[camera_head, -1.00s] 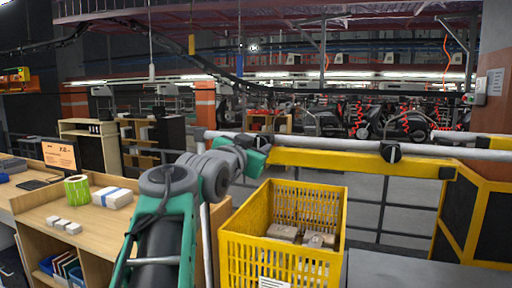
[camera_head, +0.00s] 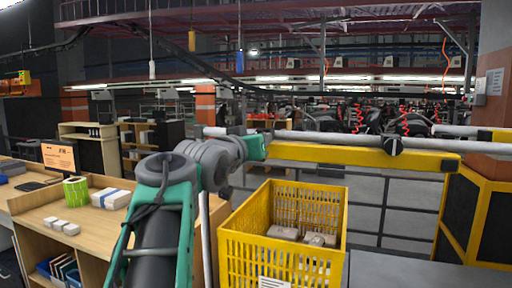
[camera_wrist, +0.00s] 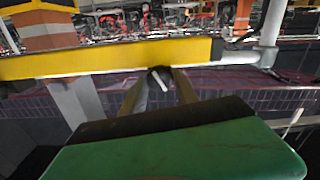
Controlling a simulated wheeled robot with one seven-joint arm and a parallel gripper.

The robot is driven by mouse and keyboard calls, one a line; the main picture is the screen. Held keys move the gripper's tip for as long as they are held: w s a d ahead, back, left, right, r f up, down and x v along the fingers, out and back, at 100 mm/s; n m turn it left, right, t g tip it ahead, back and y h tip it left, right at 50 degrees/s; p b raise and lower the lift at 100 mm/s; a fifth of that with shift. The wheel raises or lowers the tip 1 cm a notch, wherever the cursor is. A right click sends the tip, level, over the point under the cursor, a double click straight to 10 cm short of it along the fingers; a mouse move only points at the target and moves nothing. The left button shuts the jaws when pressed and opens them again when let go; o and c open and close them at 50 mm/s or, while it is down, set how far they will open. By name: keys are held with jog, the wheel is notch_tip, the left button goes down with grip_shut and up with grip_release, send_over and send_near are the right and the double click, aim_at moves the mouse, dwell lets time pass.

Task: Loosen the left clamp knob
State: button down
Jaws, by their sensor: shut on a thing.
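My gripper (camera_wrist: 160,84) shows in the wrist view, its two fingers closed on the dark left clamp knob (camera_wrist: 158,75), which has a pale part in its middle. The knob sits just below the yellow bar (camera_wrist: 110,63). In the head view, my green gripper (camera_head: 262,146) is at the left end of the yellow bar (camera_head: 350,157). There my arm and gripper hide the left knob. The right clamp knob (camera_head: 393,146) is dark with a light stripe and sits on the grey rail (camera_head: 310,138), well to the right of my gripper.
A yellow crate (camera_head: 245,245) holding several small boxes stands below the bar, close right of my arm. A yellow-framed barrier (camera_head: 478,215) stands at right. The grey surface (camera_head: 400,272) beside the crate looks clear.

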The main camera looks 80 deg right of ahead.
jog(key=n+b, duration=0.1)
jog(key=n, duration=1.1)
jog(key=shift+n, duration=0.4)
dwell(0.3)
jog(key=c, duration=0.9)
grip_release()
jog(key=shift+w+a+b, duration=0.2)
jog(key=shift+a+b, duration=0.4)
jog(key=shift+a, duration=1.4)
jog(key=shift+w+a+b, duration=0.15)
jog(key=shift+a+b, duration=0.45)
jog(key=shift+a, duration=1.35)
